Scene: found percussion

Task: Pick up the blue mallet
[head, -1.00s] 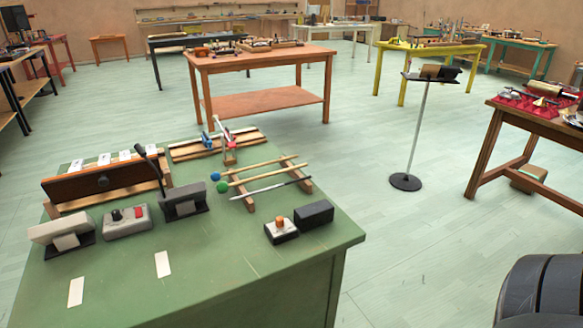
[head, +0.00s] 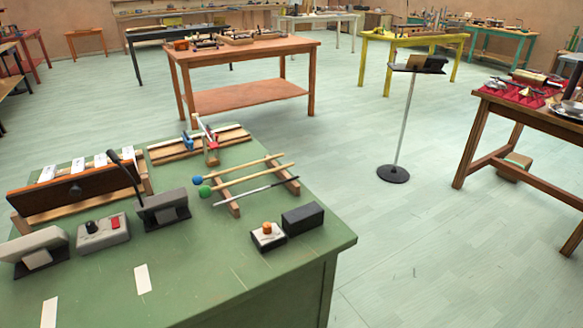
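The blue mallet (head: 240,169) has a blue ball head at its left end and a light wooden stick. It lies across a wooden two-rail rack on the green table (head: 300,256). A green-headed mallet (head: 245,180) lies beside it on the near side, and a thin dark-and-silver stick (head: 240,195) lies nearest on the same rack. The rack's rail (head: 228,204) shows at its near left end. Neither of my grippers is in view.
Behind the rack stands a wooden board with red and blue clamps (head: 200,145). A small box with an orange knob (head: 267,235) and a black block (head: 302,219) sit in front. A music stand (head: 393,173) stands on open floor to the right.

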